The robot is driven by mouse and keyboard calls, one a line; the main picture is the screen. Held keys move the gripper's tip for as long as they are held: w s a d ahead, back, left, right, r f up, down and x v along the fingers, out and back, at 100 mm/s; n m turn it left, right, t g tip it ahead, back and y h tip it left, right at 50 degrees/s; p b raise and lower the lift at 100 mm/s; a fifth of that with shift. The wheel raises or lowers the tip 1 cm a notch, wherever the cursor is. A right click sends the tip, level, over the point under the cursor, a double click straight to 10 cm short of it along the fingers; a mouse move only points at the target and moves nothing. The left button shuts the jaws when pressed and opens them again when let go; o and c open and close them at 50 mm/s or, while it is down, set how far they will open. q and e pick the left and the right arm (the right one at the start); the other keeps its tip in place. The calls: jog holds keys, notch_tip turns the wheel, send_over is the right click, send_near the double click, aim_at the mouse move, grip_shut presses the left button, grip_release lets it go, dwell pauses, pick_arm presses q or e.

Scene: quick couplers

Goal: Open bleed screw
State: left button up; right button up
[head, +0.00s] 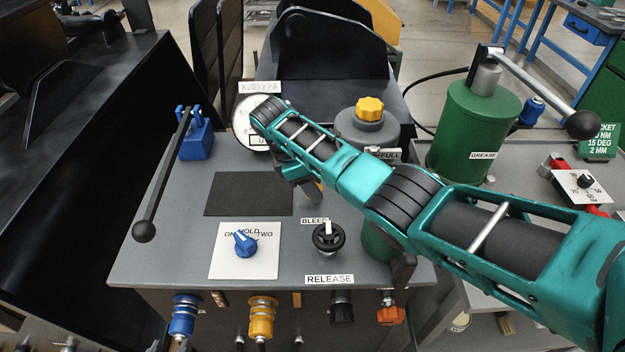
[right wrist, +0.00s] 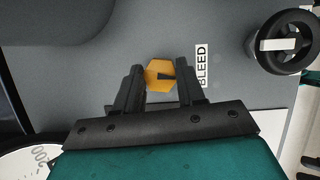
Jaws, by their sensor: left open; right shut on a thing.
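The bleed screw (right wrist: 159,74) is an orange hexagonal head with a dark mark on its face, beside the BLEED label (right wrist: 201,65) in the right wrist view. My right gripper (right wrist: 160,84) has its two dark fingers on opposite sides of the head and is shut on it. In the head view my right arm reaches in from the right and hides most of the screw and fingers behind the BLEED label (head: 314,221).
A black RELEASE knob (head: 328,238) stands in front of the bleed screw. A long-handled lever (head: 165,175) is at left.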

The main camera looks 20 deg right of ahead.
jog(key=shift+a+n+t, duration=0.1)
jog(key=shift+n+t, duration=0.3)
jog(key=shift+n, duration=0.7)
jog(key=o, duration=1.1)
jog(key=shift+c, duration=0.2)
jog(key=shift+r, duration=0.1)
